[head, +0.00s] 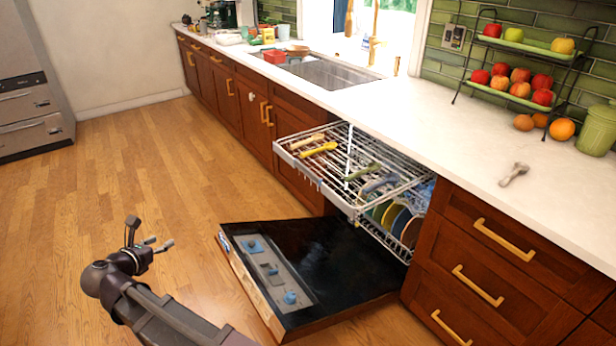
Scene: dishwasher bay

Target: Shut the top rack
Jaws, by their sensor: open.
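The top rack (330,180) of the dishwasher is pulled out from under the counter. It holds a yellow utensil (318,150), a tan one beside it, a green one and a grey-blue one. The dishwasher door (310,275) lies folded down near the floor below the rack. My gripper (150,248) is at the lower left, over the floor in front of the door. It is apart from the rack and holds nothing that I can see. The far inside of the dishwasher is hidden by the rack and counter.
The lower rack (388,235) with several plates sits under the top rack, partly hidden. Drawers with gold handles (477,287) stand to the right, wooden cabinets (240,105) to the left. The wooden floor (130,170) left of the dishwasher is clear.

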